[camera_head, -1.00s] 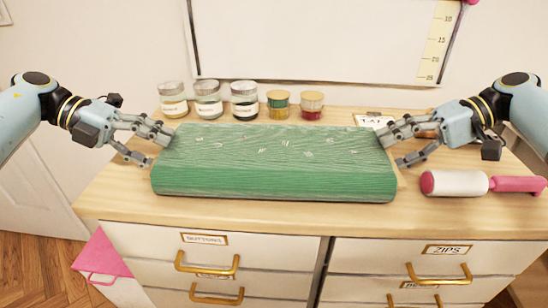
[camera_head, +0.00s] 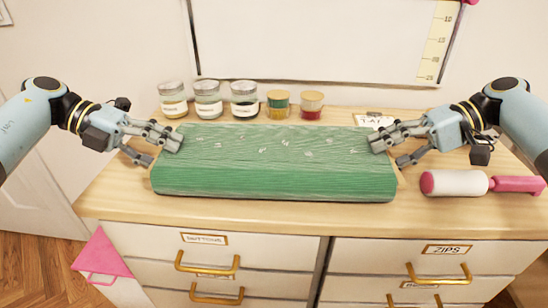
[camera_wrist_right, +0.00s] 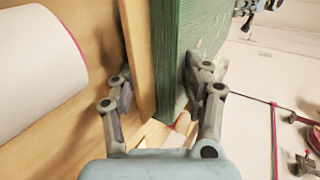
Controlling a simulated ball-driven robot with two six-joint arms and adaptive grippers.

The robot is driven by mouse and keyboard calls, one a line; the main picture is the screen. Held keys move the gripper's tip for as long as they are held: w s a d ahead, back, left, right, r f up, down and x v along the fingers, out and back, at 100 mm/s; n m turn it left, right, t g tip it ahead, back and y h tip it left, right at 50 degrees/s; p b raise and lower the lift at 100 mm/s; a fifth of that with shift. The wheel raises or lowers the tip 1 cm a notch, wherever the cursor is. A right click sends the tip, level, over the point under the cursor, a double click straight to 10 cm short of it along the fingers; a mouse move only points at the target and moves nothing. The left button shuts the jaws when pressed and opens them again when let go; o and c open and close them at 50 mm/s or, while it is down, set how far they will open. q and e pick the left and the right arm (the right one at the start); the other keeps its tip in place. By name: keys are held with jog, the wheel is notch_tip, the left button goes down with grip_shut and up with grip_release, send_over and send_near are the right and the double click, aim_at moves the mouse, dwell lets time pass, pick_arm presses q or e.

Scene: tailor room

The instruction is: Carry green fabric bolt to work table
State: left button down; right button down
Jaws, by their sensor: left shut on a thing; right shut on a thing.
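The green fabric bolt (camera_head: 275,165) lies flat on the wooden top of a drawer cabinet, its long side facing me. My left gripper (camera_head: 163,150) is at the bolt's left end, with fingers over the top face and beside the end, shut on it. My right gripper (camera_head: 386,151) holds the right end in the same way. In the right wrist view, the bolt (camera_wrist_right: 188,50) stands between the fingers of my right gripper (camera_wrist_right: 160,85). I cannot identify the work table in these views.
Several jars (camera_head: 207,99) stand behind the bolt, beside two small spool-like pots (camera_head: 312,105). A white roller with a pink handle (camera_head: 455,183) lies front right. A small label card (camera_head: 374,121) is behind my right gripper. A ruled board (camera_head: 320,40) is on the wall.

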pick_arm(q)
jog(key=shift+w+r, duration=0.1)
jog(key=shift+r, duration=0.05)
pick_arm(e)
jog(key=shift+w+r, duration=0.1)
jog(key=shift+r, duration=0.1)
